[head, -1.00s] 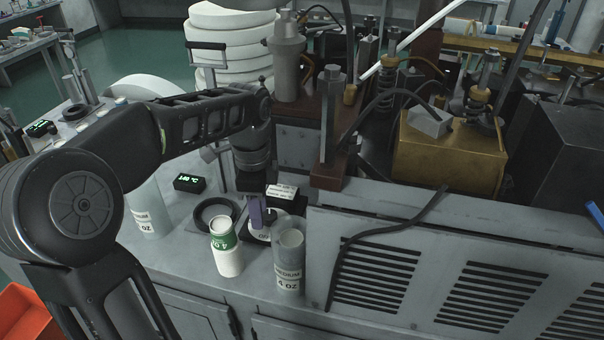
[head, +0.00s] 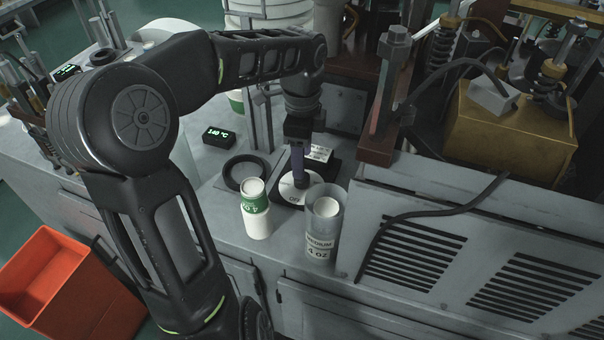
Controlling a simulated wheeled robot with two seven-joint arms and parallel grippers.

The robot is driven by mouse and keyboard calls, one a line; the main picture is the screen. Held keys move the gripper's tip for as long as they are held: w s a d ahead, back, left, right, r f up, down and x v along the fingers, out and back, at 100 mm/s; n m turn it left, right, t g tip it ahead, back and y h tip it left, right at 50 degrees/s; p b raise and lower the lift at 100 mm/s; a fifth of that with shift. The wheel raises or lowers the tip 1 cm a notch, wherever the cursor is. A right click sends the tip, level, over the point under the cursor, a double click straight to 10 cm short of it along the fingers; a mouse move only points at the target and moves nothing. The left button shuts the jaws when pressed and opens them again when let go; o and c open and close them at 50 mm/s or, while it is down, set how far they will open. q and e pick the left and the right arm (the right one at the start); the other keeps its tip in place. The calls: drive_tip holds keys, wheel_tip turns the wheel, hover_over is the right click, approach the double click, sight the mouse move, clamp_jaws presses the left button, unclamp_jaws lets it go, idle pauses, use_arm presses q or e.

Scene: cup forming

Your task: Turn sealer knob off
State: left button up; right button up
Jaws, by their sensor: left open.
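The sealer knob's dial (head: 312,192) is a round white plate on a black square base, with lettering that looks like "OFF" at its front. A white label (head: 320,153) with small print stands behind it. My left gripper (head: 300,176) points down over the dial, its purple-grey finger reaching to the middle of the plate. It is open. The knob's grip is mostly hidden by the finger, and I cannot tell whether they touch or which way the knob points. My right gripper is not in view.
A black ring (head: 246,172) and a display (head: 218,137) reading about 140 °C lie left of the dial. A green-and-white cup stack (head: 256,215) and a clear tube of cups (head: 321,232) stand close in front. A vented metal housing (head: 440,250) is at right.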

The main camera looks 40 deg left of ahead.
sight(302, 181)
use_arm(q)
wheel_tip(302, 181, down, 7)
drive_tip(key=shift+r+p, duration=0.2)
drive_tip(key=shift+p, duration=0.2)
clamp_jaws()
idle(0.5)
